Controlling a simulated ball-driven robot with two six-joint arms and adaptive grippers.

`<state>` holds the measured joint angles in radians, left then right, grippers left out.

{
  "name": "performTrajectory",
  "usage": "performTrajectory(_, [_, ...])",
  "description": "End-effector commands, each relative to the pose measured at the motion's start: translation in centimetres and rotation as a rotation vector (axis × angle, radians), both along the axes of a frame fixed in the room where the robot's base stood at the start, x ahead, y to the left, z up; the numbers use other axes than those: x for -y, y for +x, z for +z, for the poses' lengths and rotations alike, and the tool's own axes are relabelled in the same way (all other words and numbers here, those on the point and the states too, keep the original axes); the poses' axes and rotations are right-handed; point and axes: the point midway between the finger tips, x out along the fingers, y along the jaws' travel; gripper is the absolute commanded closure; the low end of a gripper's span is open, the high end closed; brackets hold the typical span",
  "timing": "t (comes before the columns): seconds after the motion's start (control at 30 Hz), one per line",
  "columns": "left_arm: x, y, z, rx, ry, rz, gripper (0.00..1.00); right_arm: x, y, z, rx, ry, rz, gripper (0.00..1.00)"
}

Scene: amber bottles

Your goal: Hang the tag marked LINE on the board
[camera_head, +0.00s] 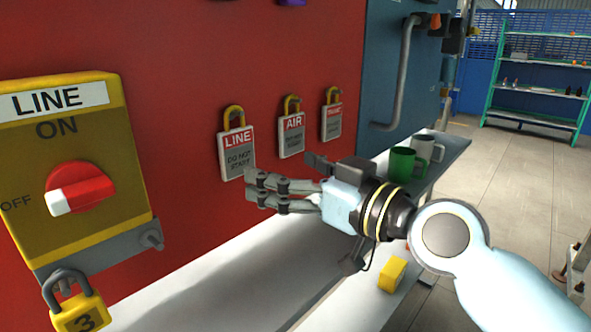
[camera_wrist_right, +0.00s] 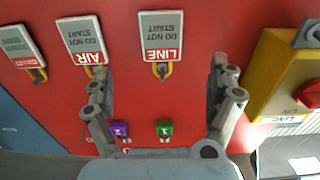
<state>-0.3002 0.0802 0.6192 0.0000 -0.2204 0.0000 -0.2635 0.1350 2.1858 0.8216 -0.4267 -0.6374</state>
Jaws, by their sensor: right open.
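The LINE tag (camera_head: 238,155), white and grey with a red heading, hangs by a yellow loop against the red board (camera_head: 190,60). In the right wrist view the LINE tag (camera_wrist_right: 162,38) shows upside down, beyond my fingers. My right gripper (camera_head: 256,190) is open, its fingertips just in front of the tag's lower right edge in the head view. In the right wrist view nothing is between the fingers of my right gripper (camera_wrist_right: 160,76); I cannot tell whether they touch the tag. My left gripper is out of view.
An AIR tag (camera_head: 291,140) and a third tag (camera_head: 332,122) hang to the right. A yellow LINE switch box (camera_head: 110,190) with yellow padlock 3 (camera_head: 78,315) stands left.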

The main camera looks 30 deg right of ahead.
Motion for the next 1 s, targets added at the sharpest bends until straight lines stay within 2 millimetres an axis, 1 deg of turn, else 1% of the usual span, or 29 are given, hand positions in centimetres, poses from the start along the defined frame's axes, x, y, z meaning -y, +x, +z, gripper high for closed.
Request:
performTrajectory(0.17, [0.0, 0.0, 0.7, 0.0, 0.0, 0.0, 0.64, -1.0, 2.7, 0.2, -0.001, 0.006, 0.0, 0.1])
performTrajectory(0.3, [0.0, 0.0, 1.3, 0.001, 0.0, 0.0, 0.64, -1.9, 5.3, 0.2, -0.002, 0.005, 0.0, 0.1])
performTrajectory(0.5, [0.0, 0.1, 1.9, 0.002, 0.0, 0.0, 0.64, -3.0, 8.2, 0.0, -0.004, 0.003, 0.001, 0.1])
performTrajectory(0.6, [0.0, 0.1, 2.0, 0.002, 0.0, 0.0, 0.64, -3.3, 9.0, 0.0, -0.004, 0.002, 0.001, 0.1])
performTrajectory(0.7, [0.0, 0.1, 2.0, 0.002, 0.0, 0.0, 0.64, -3.5, 9.5, 0.0, -0.003, 0.001, 0.001, 0.1])
performTrajectory(0.97, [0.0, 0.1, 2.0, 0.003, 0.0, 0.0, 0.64, -3.5, 9.5, -0.1, -0.004, 0.001, 0.001, 0.1])
performTrajectory(1.0, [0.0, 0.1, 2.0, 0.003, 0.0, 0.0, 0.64, -3.5, 9.5, -0.1, -0.004, 0.001, 0.001, 0.14])
